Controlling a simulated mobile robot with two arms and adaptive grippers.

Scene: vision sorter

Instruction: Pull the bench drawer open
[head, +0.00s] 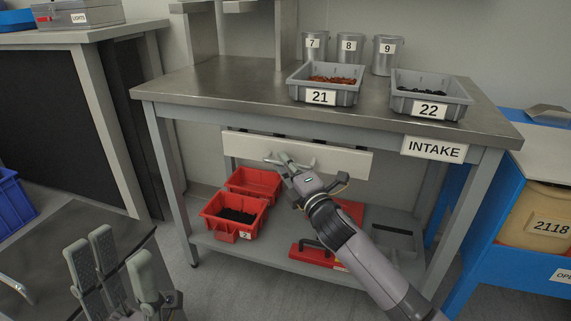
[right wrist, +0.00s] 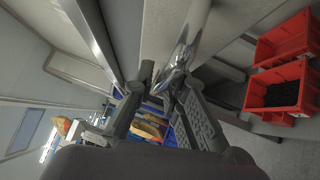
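The bench drawer has a plain white front (head: 340,160) under the steel bench top. A dark gap shows above its upper edge; I cannot tell how far it stands out. Its bar handle (head: 305,165) runs across the front, and the shiny bar also shows in the right wrist view (right wrist: 188,45). My right gripper (head: 286,162) is at the handle, its fingers closed in on both sides of the bar (right wrist: 168,76); it hides part of the handle in the head view. My left gripper (head: 120,255) is open and empty at the lower left, away from the bench.
On the bench top stand grey bins 21 (head: 321,97) and 22 (head: 429,109) and three metal canisters (head: 349,57). Red bins (head: 232,235) and a red box (head: 312,258) sit on the lower shelf. A blue cabinet (head: 520,230) stands at the right.

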